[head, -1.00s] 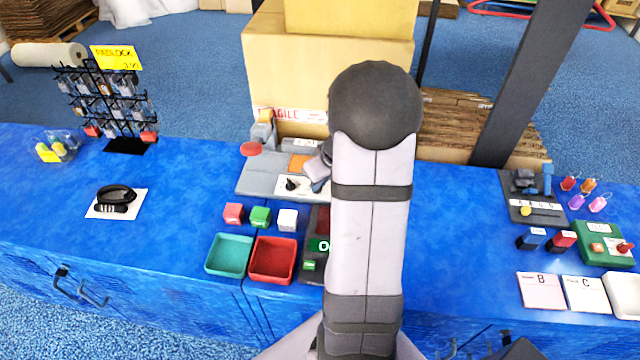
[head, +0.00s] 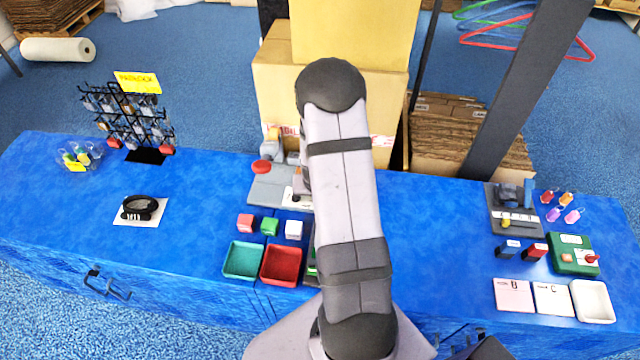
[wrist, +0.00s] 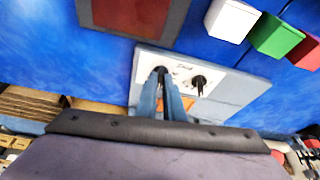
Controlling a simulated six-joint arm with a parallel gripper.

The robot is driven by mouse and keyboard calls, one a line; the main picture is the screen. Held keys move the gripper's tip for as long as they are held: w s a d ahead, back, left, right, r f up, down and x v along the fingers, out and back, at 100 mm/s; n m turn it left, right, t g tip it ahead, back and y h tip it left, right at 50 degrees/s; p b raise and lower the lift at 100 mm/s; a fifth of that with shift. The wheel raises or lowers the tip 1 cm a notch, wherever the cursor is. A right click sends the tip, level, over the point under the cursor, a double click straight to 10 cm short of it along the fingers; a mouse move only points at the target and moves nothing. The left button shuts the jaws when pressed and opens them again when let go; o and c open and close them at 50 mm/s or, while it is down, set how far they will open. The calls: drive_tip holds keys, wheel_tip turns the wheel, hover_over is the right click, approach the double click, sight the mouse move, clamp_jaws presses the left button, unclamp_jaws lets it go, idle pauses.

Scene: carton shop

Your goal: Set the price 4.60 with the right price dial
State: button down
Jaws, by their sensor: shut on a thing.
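The grey price machine (wrist: 235,90) carries a white panel (wrist: 181,72) with two black dials. In the wrist view, which is turned around relative to the head view, my gripper's blue fingers (wrist: 163,88) are shut on the dial at the picture's left, the right price dial (wrist: 160,71). The other dial, the left one (wrist: 198,82), stands free beside it. The dial's pointer and the printed marks are too small to read. In the head view my arm hides the gripper and most of the machine (head: 264,191). No set price is readable.
A dark red panel in a grey frame (wrist: 138,14) lies near the machine. White (head: 293,229), green (head: 269,226) and red (head: 245,223) blocks sit near the teal (head: 243,276) and red (head: 281,281) trays. Cartons (head: 330,95) stand behind the counter.

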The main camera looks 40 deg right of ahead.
drive_tip(key=shift+w+r+m+p, duration=0.15)
drive_tip(key=shift+m+p, duration=0.35)
drive_tip(key=shift+p, duration=0.9)
drive_tip(key=c, duration=1.9)
unclamp_jaws()
drive_tip(key=shift+o, duration=0.2)
drive_tip(key=p+v, duration=0.1)
drive_tip(key=v, duration=0.6)
drive_tip(key=shift+a+p, duration=0.2)
drive_tip(key=shift+p, duration=0.1)
